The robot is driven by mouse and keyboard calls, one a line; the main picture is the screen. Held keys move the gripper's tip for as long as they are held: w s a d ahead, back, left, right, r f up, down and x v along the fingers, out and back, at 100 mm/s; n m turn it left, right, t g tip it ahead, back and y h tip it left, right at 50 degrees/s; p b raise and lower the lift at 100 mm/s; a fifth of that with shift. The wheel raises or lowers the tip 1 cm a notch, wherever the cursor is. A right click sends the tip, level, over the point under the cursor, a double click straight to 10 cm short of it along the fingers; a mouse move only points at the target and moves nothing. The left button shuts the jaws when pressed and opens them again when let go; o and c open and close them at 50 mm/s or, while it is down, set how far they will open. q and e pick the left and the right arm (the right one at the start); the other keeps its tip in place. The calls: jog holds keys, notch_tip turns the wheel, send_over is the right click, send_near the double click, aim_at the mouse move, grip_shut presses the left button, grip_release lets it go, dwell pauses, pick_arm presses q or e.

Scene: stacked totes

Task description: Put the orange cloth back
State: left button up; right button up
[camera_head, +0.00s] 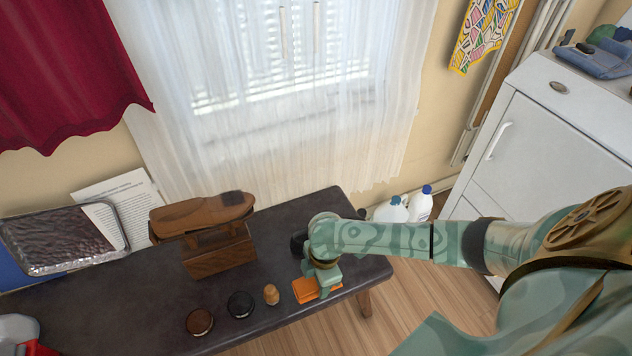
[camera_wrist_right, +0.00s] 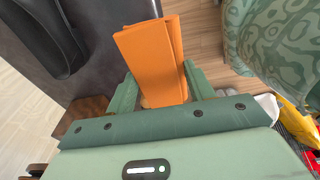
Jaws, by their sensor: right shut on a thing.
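The orange cloth (camera_head: 305,291) is a small folded block at the right front part of the dark bench. My right gripper (camera_head: 327,283) points down and is shut on it. The right wrist view shows the folded cloth (camera_wrist_right: 150,50) pinched between both green fingers (camera_wrist_right: 160,88), its folded layers sticking out past the tips. I cannot tell whether the cloth touches the bench top or is just above it. My left gripper is not in view.
The dark bench (camera_head: 150,290) carries a wooden shoe stand with a brown shoe (camera_head: 203,212), a dark round tin (camera_head: 240,304), a brown tin (camera_head: 200,321) and a small wooden piece (camera_head: 271,294) left of the cloth. A foil-like tray (camera_head: 66,240) leans at left. Bottles (camera_head: 421,203) stand beyond the bench.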

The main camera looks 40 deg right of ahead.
jog(key=w+d+f+b, duration=0.1)
jog(key=f, duration=0.1)
jog(key=w+d+f+b, duration=0.1)
jog(key=w+f+b, duration=0.1)
jog(key=w+d+f+b, duration=0.1)
jog(key=f, duration=0.1)
jog(key=shift+w+d+f+b, duration=0.15)
jog(key=shift+w+d+b, duration=0.2)
jog(key=shift+w, duration=0.05)
jog(key=shift+w+d+f, duration=0.1)
jog(key=shift+w+d, duration=0.05)
jog(key=shift+w, duration=0.05)
jog(key=f+b, duration=0.1)
jog(key=f, duration=0.1)
jog(key=f+b, duration=0.1)
jog(key=shift+w+d+f+b, duration=0.25)
jog(key=shift+f+b, duration=0.05)
jog(key=shift+b, duration=0.05)
jog(key=shift+f, duration=0.15)
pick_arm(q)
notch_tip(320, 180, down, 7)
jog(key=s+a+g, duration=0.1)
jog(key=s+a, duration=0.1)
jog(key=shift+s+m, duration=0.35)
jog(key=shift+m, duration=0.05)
pick_arm(e)
jog(key=shift+r, duration=0.2)
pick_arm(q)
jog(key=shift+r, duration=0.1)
